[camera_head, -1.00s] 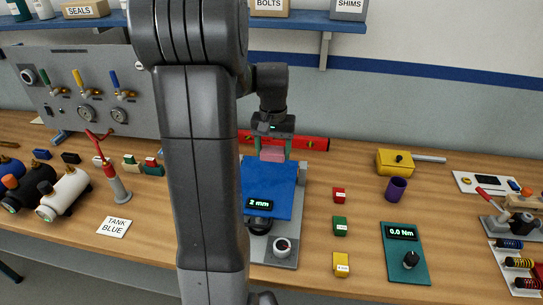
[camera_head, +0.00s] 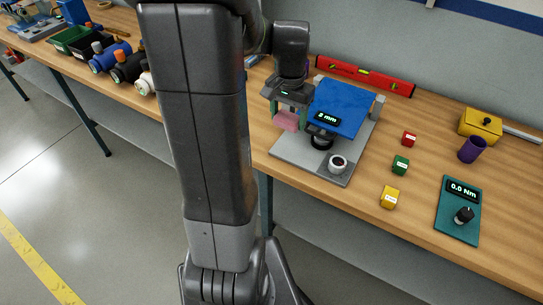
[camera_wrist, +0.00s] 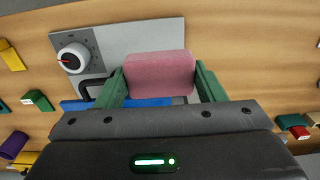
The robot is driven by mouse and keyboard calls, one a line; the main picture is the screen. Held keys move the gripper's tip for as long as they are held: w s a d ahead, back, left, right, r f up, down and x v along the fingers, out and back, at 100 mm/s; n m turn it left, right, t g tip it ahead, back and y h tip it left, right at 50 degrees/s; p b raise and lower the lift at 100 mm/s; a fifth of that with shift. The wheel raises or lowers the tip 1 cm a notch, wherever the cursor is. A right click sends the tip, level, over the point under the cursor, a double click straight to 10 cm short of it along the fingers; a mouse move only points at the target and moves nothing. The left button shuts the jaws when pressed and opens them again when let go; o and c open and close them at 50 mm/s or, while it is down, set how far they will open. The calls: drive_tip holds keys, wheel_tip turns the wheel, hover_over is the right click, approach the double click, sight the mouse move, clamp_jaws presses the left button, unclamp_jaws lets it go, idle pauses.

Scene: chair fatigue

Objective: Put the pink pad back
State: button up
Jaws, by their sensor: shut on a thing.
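The pink pad (camera_head: 286,121) is a small block held between the green fingers of my gripper (camera_head: 290,112). In the wrist view the pad (camera_wrist: 160,73) sits between both fingertips (camera_wrist: 160,82), and my gripper is shut on it. It is held over the left edge of the grey base plate (camera_head: 300,148) of a test stand. I cannot tell the pad's exact height above the base plate.
Red (camera_head: 409,139), green (camera_head: 400,165) and yellow (camera_head: 389,197) blocks stand right of the stand. Beyond are a purple cup (camera_head: 472,149), a yellow box (camera_head: 480,125) and a teal torque tester (camera_head: 458,210). A red level (camera_head: 365,76) lies behind.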

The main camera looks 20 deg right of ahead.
sight(286, 150)
drive_tip(key=shift+f+p, duration=0.4)
drive_tip(key=shift+f, duration=4.4)
drive_tip(key=shift+f, duration=0.2)
drive_tip(key=o, duration=0.9)
wheel_tip(286, 150, up, 12)
drive_tip(key=shift+r, duration=0.2)
